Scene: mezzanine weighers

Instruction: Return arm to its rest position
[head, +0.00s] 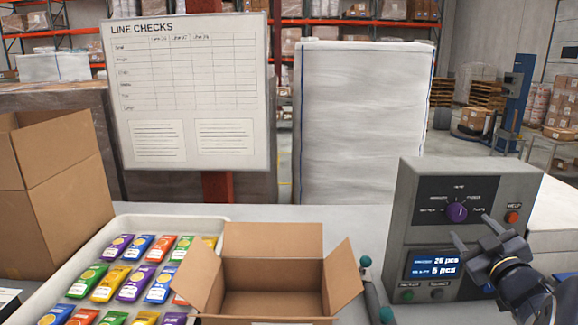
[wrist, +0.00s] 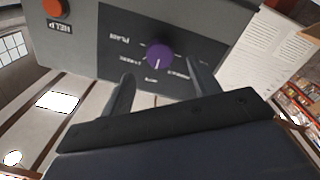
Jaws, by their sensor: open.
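My gripper (head: 472,232) is at the right in the head view, in front of the grey control box (head: 408,200). Its two fingers are apart with nothing between them. In the wrist view the open fingers (wrist: 160,88) point toward the box's panel, one on each side below the purple knob (wrist: 159,53). The knob (head: 457,211) also shows in the head view, just left of the upper finger. I cannot tell whether a finger touches the panel. My arm (head: 528,300) reaches in from the lower right.
A red HELP button (head: 512,217) and a lit display (head: 435,266) are on the box. An open, empty-looking carton (head: 272,272) stands at the front middle. A white tray (head: 120,228) of colourful packets is left of it.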

